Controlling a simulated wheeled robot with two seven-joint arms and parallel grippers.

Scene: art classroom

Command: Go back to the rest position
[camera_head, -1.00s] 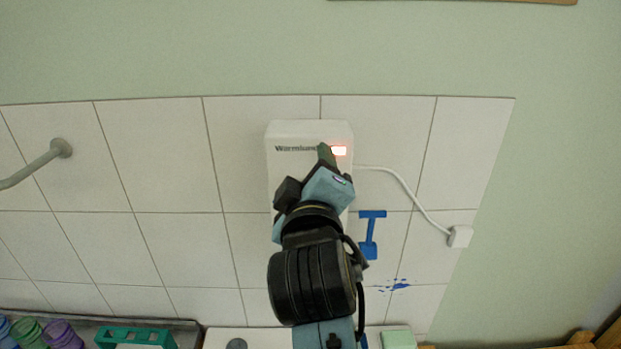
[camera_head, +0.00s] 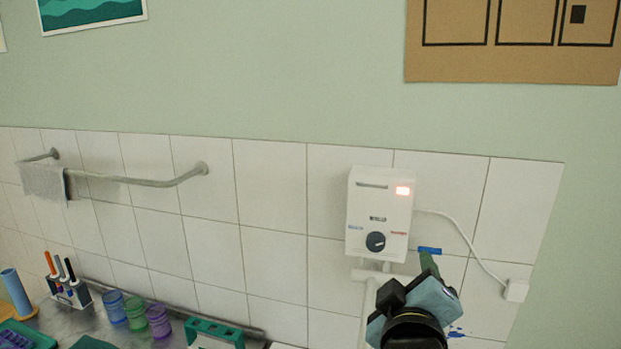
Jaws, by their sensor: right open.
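My right gripper (camera_head: 428,270) is at the lower right of the head view, below the white wall heater box. It points up toward the tiled wall and looks empty; its jaws are seen almost edge-on. My left gripper is not in view.
A towel rail (camera_head: 140,181) with a grey towel (camera_head: 42,182) is on the wall at left. Below are a pen holder (camera_head: 70,294), blue, green and purple cups (camera_head: 135,313), and a green caddy (camera_head: 213,331). A white cable runs to a wall socket (camera_head: 515,290).

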